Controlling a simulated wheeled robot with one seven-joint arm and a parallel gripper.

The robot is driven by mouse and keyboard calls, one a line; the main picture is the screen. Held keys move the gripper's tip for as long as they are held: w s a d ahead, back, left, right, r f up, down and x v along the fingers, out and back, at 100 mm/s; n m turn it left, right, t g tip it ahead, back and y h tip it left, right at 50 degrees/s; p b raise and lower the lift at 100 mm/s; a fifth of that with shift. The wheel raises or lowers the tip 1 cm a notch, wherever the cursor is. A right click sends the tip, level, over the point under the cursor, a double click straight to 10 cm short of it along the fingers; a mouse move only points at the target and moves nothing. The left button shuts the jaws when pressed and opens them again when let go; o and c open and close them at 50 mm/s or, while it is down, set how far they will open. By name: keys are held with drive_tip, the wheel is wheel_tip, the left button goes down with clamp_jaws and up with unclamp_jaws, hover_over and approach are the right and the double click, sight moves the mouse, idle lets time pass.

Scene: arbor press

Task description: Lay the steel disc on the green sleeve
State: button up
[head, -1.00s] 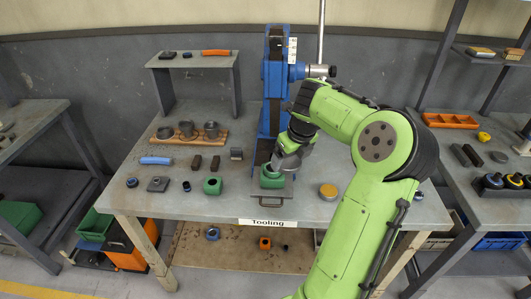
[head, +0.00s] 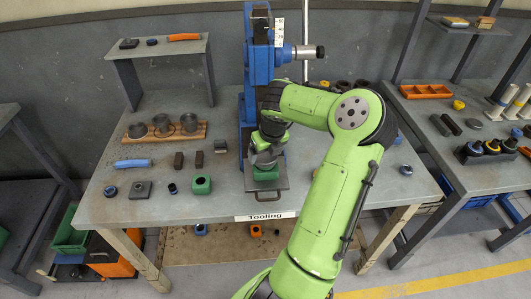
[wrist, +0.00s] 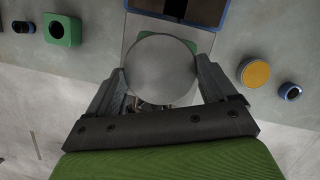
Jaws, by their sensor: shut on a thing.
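My gripper (wrist: 160,72) is shut on the steel disc (wrist: 158,68), a plain grey round plate held flat between the two fingers in the wrist view. A green sleeve (head: 266,174) sits on the plate (head: 280,184) at the foot of the blue press. In the head view my gripper (head: 266,155) is just above this sleeve and hides its top. In the wrist view only a green edge of the sleeve (wrist: 191,43) shows past the disc. I cannot tell whether disc and sleeve touch.
The blue press (head: 257,62) stands close behind my gripper. A second green block with a hole (head: 201,185) stands to the left. In the wrist view a yellow-topped round piece (wrist: 255,72) and a blue ring (wrist: 290,91) lie to the right. Dark blocks and a wooden rack (head: 190,136) are farther left.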

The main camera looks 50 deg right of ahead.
drive_tip(key=shift+s, duration=0.15)
drive_tip(key=o, duration=1.1)
drive_tip(key=shift+o, duration=0.2)
drive_tip(key=p+v, duration=0.1)
drive_tip(key=v, duration=1.1)
drive_tip(key=w+a+r+n+g+h, duration=0.1)
drive_tip(key=w+a+n, duration=0.1)
drive_tip(key=a+n, duration=0.7)
drive_tip(key=w+a+r+n+g+h, duration=0.1)
drive_tip(key=a+r+n, duration=0.1)
drive_tip(key=a+n, duration=0.65)
drive_tip(key=s+a+r+n+t+y, duration=0.1)
drive_tip(key=s+a+n, duration=0.5)
drive_tip(key=n, duration=0.6)
drive_tip(key=s+a+r+n+t+y, duration=0.1)
drive_tip(key=s+a+n, duration=0.4)
drive_tip(key=a+n, duration=0.5)
drive_tip(key=n+t+y, duration=0.1)
drive_tip(key=t, duration=0.1)
drive_tip(key=shift+s+r+n+t, duration=0.3)
drive_tip(key=shift+s+r+n, duration=0.05)
